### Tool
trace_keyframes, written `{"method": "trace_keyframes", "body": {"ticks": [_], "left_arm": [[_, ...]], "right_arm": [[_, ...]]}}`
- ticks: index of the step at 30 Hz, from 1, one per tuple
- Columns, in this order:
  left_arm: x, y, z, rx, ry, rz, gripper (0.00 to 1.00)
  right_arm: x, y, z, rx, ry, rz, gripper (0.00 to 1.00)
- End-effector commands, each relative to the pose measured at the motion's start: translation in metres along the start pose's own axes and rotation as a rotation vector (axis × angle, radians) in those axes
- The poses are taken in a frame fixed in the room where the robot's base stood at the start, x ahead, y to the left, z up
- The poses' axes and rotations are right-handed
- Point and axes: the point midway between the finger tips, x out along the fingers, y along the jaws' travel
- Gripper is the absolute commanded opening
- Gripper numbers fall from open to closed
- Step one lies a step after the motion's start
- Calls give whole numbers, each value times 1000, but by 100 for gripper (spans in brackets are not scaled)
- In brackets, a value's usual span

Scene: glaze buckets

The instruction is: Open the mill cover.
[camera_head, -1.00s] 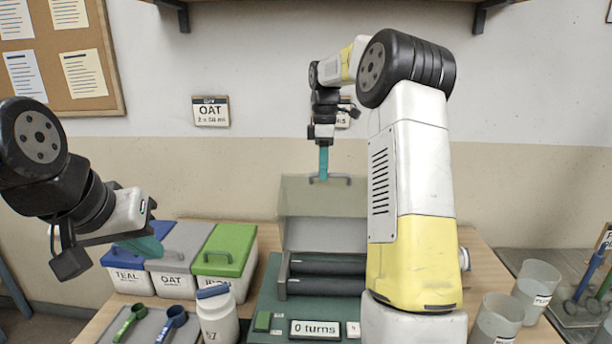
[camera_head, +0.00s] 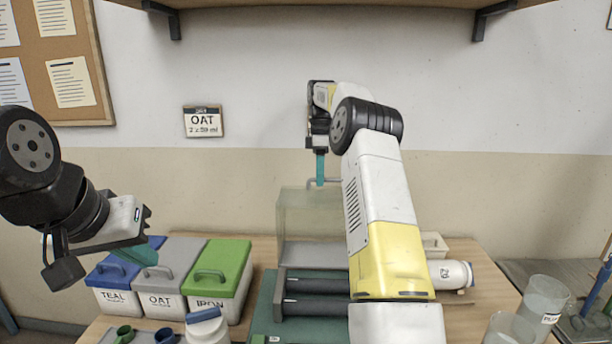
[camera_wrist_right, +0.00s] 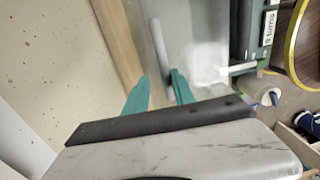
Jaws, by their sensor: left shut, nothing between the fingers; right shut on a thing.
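The mill cover (camera_head: 305,222) is a see-through grey panel standing raised behind the mill's dark rollers (camera_head: 312,283). Its bar handle (camera_head: 331,182) is at the top edge. It also shows in the right wrist view as a pale bar (camera_wrist_right: 159,52). My right gripper (camera_head: 320,180) is at the handle; its teal fingers are shut on it, and they show in the right wrist view (camera_wrist_right: 162,90). My left gripper (camera_head: 150,250) hangs over the lidded bins at the left, shut and empty. My right arm hides the right part of the mill.
Bins with blue (camera_head: 113,271), grey (camera_head: 171,264) and green (camera_head: 220,264) lids stand at the left. A white jar (camera_head: 208,328) stands in front of them. A white bottle (camera_head: 450,274) lies right of my arm; clear beakers (camera_head: 541,302) stand at the right.

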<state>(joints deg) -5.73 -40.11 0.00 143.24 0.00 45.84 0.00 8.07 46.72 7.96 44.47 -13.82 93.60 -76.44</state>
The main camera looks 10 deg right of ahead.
Motion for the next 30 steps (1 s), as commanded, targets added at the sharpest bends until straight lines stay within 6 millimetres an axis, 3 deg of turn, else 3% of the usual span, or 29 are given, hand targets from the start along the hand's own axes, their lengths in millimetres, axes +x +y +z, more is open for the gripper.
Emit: {"method": "trace_keyframes", "body": {"ticks": [1, 9, 10, 30], "left_arm": [[0, 0, 0, 0, 0, 0, 0], [0, 0, 0, 0, 0, 0, 0], [0, 0, 0, 0, 0, 0, 0], [0, 0, 0, 0, 0, 0, 0]], "right_arm": [[6, 10, 4, 7, -4, 23, 0], [6, 10, 5, 9, -6, 23, 0], [6, 10, 5, 9, -6, 23, 34], [-1, 9, 2, 6, 1, 28, 34]]}}
